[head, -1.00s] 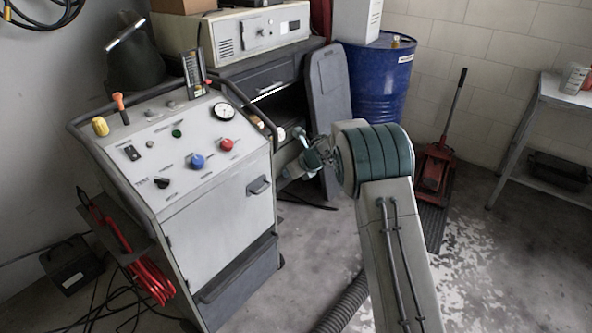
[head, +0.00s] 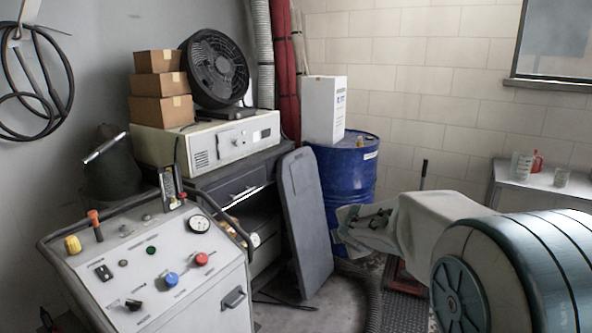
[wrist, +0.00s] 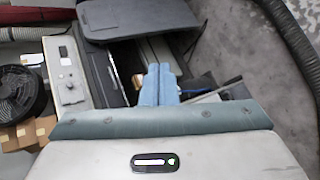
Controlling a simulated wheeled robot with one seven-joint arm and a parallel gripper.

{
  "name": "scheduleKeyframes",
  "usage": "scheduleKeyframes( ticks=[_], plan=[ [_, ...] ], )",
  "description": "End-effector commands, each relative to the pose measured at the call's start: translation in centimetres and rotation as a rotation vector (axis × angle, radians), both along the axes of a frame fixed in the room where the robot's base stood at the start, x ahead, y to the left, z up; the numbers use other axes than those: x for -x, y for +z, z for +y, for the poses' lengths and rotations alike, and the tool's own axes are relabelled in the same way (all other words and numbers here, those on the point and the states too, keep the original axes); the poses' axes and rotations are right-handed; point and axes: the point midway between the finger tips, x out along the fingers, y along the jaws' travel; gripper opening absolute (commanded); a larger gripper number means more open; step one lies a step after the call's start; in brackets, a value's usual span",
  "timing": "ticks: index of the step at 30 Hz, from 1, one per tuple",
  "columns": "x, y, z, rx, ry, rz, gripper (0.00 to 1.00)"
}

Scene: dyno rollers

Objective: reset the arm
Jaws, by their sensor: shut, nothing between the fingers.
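My arm fills the lower right of the head view, with a pale link and a large teal-banded joint close to the camera. The far end of the arm points left, in front of the blue drum (head: 345,180). My gripper (wrist: 160,72) shows in the wrist view as two blue-grey fingers side by side, shut and empty. In the head view the fingers cannot be made out clearly. Beyond the fingers in the wrist view lie the dark cabinet (wrist: 100,70) and the grey panel (wrist: 135,18).
A control console (head: 150,265) with knobs and a gauge stands at the lower left. A beige machine (head: 215,143) carries boxes (head: 160,85) and a black fan (head: 215,70). A grey panel (head: 303,225) leans beside the drum. A side table (head: 540,180) holds measuring cups at the right.

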Motion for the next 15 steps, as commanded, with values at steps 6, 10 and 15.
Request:
scheduleKeyframes(
  ticks=[6,10,15],
  plan=[
    [11.1,2.1,-4.7,-0.424,-0.559,0.109,0.00],
    [18.5,1.7,-5.4,-0.666,-0.883,0.196,0.00],
    [27.0,0.7,-4.2,-0.918,-1.250,0.315,0.00]
  ],
)
